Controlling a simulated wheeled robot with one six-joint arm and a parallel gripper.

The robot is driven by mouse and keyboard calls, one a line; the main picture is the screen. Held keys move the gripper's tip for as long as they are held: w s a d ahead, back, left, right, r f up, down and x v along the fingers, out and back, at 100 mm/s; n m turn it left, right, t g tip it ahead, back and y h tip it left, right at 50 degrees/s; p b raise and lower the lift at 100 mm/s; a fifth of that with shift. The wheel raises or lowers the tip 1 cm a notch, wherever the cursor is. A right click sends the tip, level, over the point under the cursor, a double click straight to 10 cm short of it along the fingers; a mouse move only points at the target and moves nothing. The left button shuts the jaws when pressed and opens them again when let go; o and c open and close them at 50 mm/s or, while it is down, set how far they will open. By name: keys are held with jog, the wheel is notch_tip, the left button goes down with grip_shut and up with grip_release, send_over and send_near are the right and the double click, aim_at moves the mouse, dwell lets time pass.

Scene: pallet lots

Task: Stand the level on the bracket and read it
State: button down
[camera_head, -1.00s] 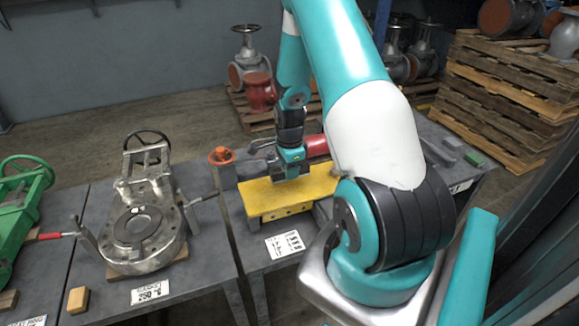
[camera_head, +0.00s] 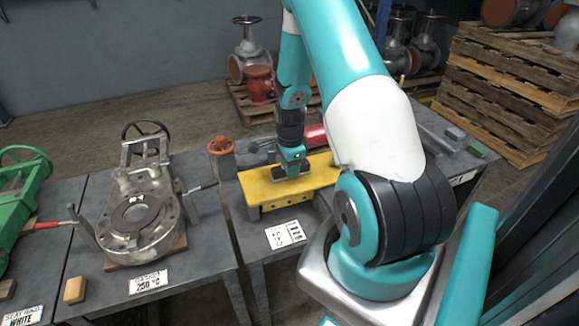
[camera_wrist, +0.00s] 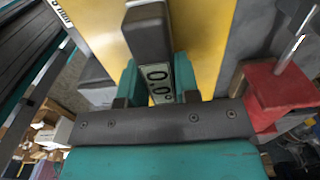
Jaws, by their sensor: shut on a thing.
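The yellow bracket (camera_head: 265,190) stands on the middle table, with its flat top up and holes along its front edge. My gripper (camera_head: 291,166) is over the bracket top and shut on the level. The level (camera_wrist: 148,35) is a dark bar with a pale display in the wrist view, held between my teal fingers (camera_wrist: 157,82). The display seems to read 0.0°, partly cut off by the gripper. In the head view the level (camera_head: 293,173) is a small dark strip at the bracket top. I cannot tell whether it touches the bracket.
A grey flanged valve (camera_head: 140,215) fills the left table. A paper label (camera_head: 286,235) lies in front of the bracket. Pallets (camera_head: 500,95) are stacked at back right.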

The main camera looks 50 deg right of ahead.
jog(key=shift+f, duration=0.15)
jog(key=c, duration=0.8)
grip_release()
notch_tip(320, 180, up, 18)
jog(key=shift+f+p, duration=0.25)
jog(key=shift+p, duration=0.05)
jog(key=a+r+n+p, duration=0.1)
jog(key=a+r+n, duration=0.25)
jog(key=a, duration=0.25)
jog(key=a+r+n+t+y+p, duration=0.1)
jog(key=a+r+n, duration=0.2)
jog(key=a+n, duration=0.3)
jog(key=a+r+n, duration=0.3)
jog(key=a, duration=0.4)
jog(key=s+a+r+n+y+p, duration=0.1)
jog(key=s+a+r+n, duration=0.1)
jog(key=s+a+n, duration=0.3)
jog(key=s+a+r+n+y, duration=0.1)
jog(key=s+a+r+n, duration=0.2)
jog(key=s+a+n, duration=0.2)
jog(key=s+a+r+n+g+y+p, duration=0.1)
jog(key=s+a+r+n, duration=0.1)
jog(key=s+a+n, duration=0.3)
jog(key=shift+s+a+r+n+p, duration=0.1)
jog(key=shift+a+n+p, duration=0.1)
jog(key=shift+a+n, duration=0.9)
jog(key=shift+s+a+r+n+p, duration=0.1)
jog(key=shift+a+n+p, duration=0.05)
jog(key=shift+a+n, duration=0.9)
